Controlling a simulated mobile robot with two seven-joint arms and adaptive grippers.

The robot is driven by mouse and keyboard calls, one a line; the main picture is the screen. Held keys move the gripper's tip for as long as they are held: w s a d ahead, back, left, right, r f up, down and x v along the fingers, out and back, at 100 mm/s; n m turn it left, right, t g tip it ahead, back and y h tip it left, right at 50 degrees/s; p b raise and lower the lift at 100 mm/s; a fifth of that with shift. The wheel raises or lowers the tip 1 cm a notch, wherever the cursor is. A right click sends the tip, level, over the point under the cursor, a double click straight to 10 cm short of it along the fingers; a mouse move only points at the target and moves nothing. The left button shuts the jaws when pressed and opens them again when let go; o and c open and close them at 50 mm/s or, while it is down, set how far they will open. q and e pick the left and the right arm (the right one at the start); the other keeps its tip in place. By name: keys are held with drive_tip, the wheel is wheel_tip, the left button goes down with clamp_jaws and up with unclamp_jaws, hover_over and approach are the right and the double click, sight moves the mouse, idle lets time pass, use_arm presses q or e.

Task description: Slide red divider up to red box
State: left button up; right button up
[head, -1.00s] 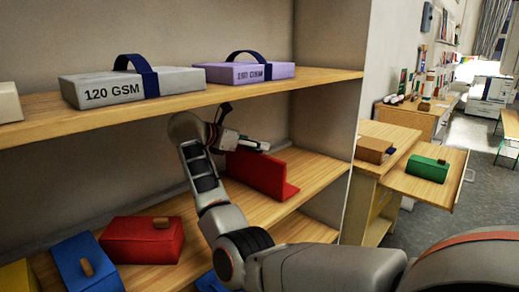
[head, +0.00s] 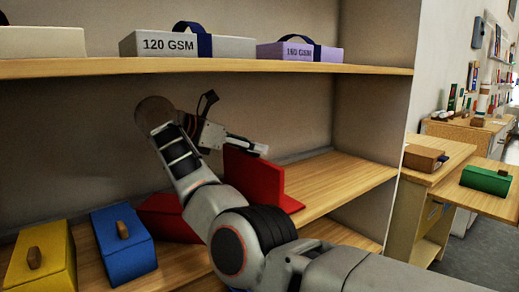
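The red divider (head: 254,180), an upright panel with a flat foot, stands on the middle wooden shelf. The red box (head: 160,219) lies to its left on the same shelf, largely hidden behind my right arm. The gap between box and divider is covered by the arm. My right gripper (head: 263,151) is at the top of the divider, its fingers pointing right along the upper edge. I cannot tell whether it touches the divider or how far its fingers are apart. My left gripper is out of view.
Blue box (head: 124,245) and yellow box (head: 40,258) sit left of the red box. The upper shelf (head: 200,66) with paper boxes is above my gripper. Bare shelf lies right of the divider.

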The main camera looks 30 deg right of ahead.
drive_tip(key=shift+a+f, duration=0.2)
drive_tip(key=shift+a, duration=0.45)
drive_tip(key=o, duration=1.6)
drive_tip(key=shift+r, duration=0.1)
